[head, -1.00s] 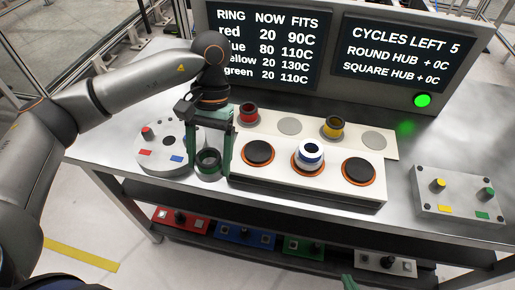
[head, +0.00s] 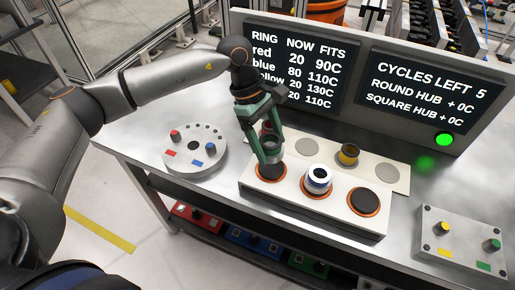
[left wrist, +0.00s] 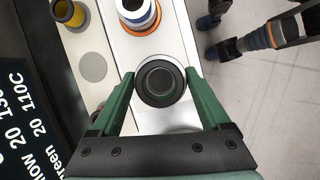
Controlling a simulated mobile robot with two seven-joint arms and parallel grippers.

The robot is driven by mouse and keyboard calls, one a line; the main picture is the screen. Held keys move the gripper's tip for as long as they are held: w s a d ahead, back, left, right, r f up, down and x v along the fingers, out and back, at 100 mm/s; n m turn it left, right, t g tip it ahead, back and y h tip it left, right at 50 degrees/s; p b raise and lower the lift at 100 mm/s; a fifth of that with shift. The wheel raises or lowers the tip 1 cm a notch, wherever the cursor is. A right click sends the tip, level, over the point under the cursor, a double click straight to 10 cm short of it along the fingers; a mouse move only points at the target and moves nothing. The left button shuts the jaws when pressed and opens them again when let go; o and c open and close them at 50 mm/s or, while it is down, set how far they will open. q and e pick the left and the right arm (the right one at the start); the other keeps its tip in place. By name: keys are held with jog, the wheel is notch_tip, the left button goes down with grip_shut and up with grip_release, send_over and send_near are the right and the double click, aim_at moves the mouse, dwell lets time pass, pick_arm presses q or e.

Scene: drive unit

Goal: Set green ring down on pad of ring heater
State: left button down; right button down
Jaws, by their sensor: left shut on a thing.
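The green ring (left wrist: 161,84), dark with a green edge, is between the green fingers of my left gripper (head: 270,166), shut on it. In the head view the ring is over the left pad of the ring heater (head: 338,216), whose orange rim barely shows below it. I cannot tell whether ring and pad touch. The middle pad carries a white and blue ring (head: 317,179). The right pad (head: 363,201) is bare. My right gripper is out of the head view; part of an arm, possibly mine, shows in the left wrist view, its jaws unclear.
Behind the heater, a pale plate holds a yellow ring (head: 348,154) and a red ring partly behind my gripper. A round grey fixture (head: 195,150) stands left, a grey block with yellow and green knobs (head: 462,240) right. The display (head: 410,90) stands behind.

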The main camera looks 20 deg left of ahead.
aim_at(276, 169)
pick_arm(q)
jog(key=shift+n+t, duration=0.3)
jog(key=shift+n, duration=0.4)
jog(key=shift+w+d+f+b, duration=0.15)
jog(key=shift+f+b, duration=0.35)
jog(key=shift+f, duration=0.4)
jog(key=shift+w+f+b, duration=0.15)
jog(key=shift+f+b, duration=0.3)
jog(key=shift+f, duration=0.4)
jog(key=shift+w+d+f+b, duration=0.15)
jog(key=shift+f+b, duration=0.35)
jog(key=shift+f, duration=0.4)
jog(key=shift+a, duration=0.1)
jog(key=shift+f+b, duration=0.5)
jog(key=shift+b, duration=0.15)
jog(key=shift+c, duration=0.9)
grip_release()
jog(key=shift+o, duration=0.9)
